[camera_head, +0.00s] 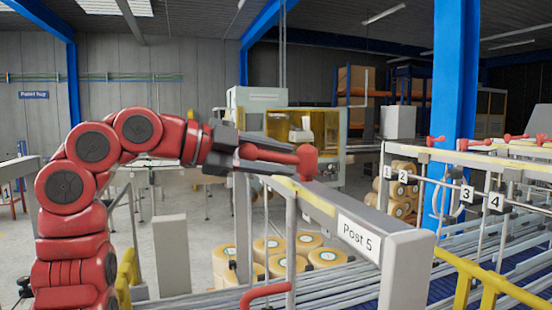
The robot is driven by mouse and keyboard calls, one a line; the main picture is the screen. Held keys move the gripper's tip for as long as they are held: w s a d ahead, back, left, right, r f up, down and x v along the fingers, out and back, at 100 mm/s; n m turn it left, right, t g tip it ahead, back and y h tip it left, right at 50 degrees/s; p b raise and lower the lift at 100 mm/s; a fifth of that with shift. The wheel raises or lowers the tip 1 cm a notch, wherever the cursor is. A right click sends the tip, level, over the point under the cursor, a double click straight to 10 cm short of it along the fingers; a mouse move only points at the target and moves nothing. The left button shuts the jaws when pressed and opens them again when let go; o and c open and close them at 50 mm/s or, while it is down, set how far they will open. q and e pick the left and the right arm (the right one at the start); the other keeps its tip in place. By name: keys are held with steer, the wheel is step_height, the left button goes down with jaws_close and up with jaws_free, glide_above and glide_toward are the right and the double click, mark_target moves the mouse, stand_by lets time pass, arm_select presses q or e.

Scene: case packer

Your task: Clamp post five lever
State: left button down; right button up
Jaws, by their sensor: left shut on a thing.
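The Post 5 rail (400,243) runs from the front right back toward the middle and carries a white "Post 5" label (358,237). A red lever (307,163) with a thick rounded end sits at the rail's top, above an upright rod. My left gripper (285,160) reaches in from the left, roughly level, and is shut on the red lever. The grey fingers hide part of the lever's bar. My right gripper is not in view.
Posts with number tags 1 to 4 and other red levers (470,144) stand at the right. A roller conveyor (340,285) runs below the rail. Yellow guard rails (490,280) and a blue column (455,100) stand at the right. Round tan goods (292,264) lie behind the rail.

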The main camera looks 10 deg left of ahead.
arm_select(q)
steer(key=shift+r, duration=0.2)
steer(key=c, duration=0.9)
jaws_free()
steer(key=shift+o, duration=0.7)
steer(key=shift+s, duration=0.1)
steer(key=shift+a, duration=0.15)
steer(key=shift+s+a, duration=0.15)
steer(key=shift+a, duration=0.1)
steer(key=f+v, duration=0.3)
steer(key=v, duration=1)
steer(key=shift+p+v, duration=0.4)
steer(key=shift+v, duration=0.45)
steer(key=shift+r, duration=0.1)
